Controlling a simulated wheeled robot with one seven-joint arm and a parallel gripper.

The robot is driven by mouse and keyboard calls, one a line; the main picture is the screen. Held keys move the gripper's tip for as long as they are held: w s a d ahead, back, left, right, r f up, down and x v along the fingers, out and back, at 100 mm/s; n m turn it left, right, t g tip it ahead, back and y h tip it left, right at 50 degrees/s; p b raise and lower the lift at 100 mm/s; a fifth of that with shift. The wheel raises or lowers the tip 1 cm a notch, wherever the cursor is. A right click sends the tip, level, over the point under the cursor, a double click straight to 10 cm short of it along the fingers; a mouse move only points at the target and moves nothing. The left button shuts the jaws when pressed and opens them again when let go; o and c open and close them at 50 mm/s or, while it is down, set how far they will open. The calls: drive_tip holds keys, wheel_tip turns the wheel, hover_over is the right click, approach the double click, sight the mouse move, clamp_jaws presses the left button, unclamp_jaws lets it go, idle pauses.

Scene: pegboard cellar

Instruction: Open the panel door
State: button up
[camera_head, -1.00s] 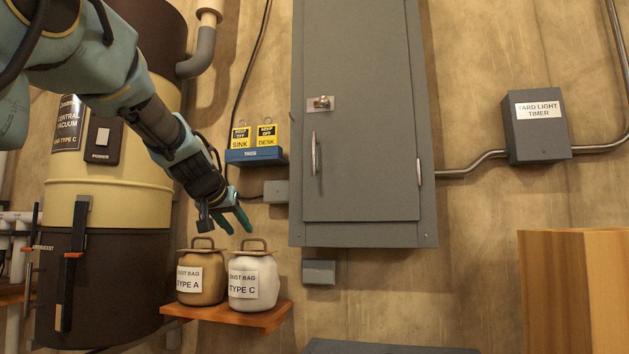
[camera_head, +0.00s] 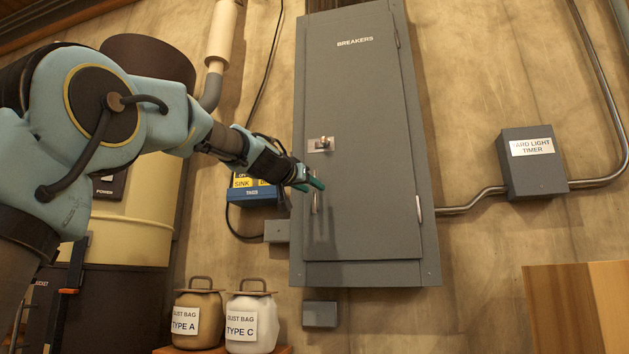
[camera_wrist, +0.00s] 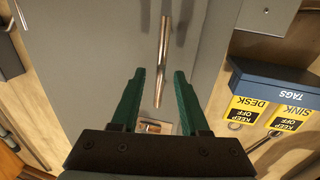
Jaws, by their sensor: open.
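The grey panel door (camera_head: 362,160), lettered BREAKERS, is shut on its wall cabinet. Its upright metal handle (camera_head: 315,204) is near the door's left edge, below a keyed latch (camera_head: 321,144). My gripper (camera_head: 314,183) is open and empty, in front of the handle's upper part and hiding some of it. In the wrist view, which is upside down, the handle (camera_wrist: 165,45) runs between the lines of my two green fingers (camera_wrist: 159,73). The latch (camera_wrist: 155,126) shows between the fingers. I cannot tell how far the fingertips are from the handle.
A blue tag holder (camera_head: 252,192) with yellow tags is left of the cabinet, behind my arm. Two dust bag jars (camera_head: 249,325) stand below. A timer box (camera_head: 533,162) is at right, and a wooden box (camera_head: 575,310) is lower right. Open space lies before the door.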

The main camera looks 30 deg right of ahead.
drive_tip(key=shift+p+x, duration=0.5)
drive_tip(key=shift+x, duration=0.85)
drive_tip(key=shift+c, duration=0.2)
clamp_jaws()
